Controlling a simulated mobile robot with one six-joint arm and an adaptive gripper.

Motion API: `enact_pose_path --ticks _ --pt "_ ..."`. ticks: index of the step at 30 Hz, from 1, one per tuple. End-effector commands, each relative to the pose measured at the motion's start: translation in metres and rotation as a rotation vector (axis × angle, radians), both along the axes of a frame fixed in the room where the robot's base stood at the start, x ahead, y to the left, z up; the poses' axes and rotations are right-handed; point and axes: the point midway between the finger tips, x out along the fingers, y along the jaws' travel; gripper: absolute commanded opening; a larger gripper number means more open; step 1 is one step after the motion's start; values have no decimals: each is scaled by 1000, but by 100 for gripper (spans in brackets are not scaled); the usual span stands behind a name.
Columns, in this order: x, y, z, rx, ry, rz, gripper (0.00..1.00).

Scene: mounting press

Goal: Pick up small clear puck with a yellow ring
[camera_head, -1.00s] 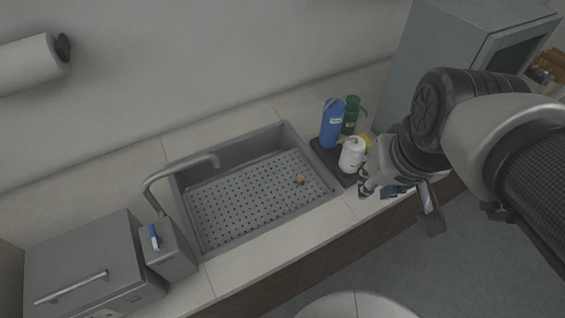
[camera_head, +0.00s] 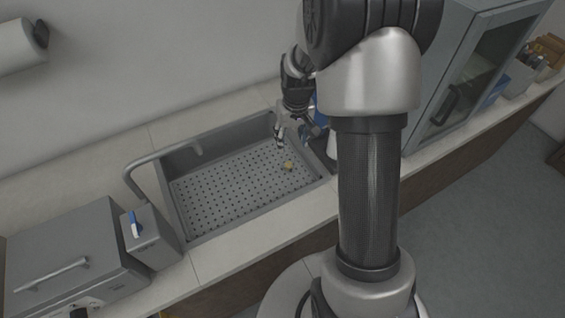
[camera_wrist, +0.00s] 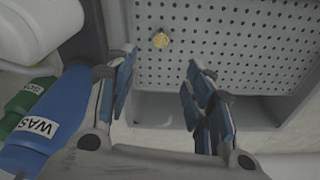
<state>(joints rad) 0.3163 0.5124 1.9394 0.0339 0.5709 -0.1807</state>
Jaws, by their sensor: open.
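The small puck with a yellow ring (camera_head: 288,165) lies on the perforated plate in the sink, towards its right end. It also shows in the wrist view (camera_wrist: 160,40), above and between my fingertips in the picture. My gripper (camera_head: 290,137) is over the far right part of the sink, apart from the puck. In the wrist view my gripper (camera_wrist: 158,80) is open, with nothing between its blue-padded fingers. The clear part of the puck is too small to make out.
The perforated plate (camera_head: 225,192) lies in the grey sink. A blue bottle (camera_wrist: 40,125), a green bottle (camera_wrist: 25,100) and a white bottle (camera_wrist: 35,28) stand close beside my gripper. A faucet (camera_head: 150,165) and a grey machine (camera_head: 60,255) are at the left.

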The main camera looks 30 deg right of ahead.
Motion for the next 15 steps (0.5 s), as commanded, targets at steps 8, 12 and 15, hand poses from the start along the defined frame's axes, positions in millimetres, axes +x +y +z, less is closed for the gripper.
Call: enact_pose_path --ticks 8,12,15 --pt "7 0 -65 1 3 1 48" --pt "10 -1 -82 0 0 1 48" --pt "10 -1 -88 0 0 1 48"
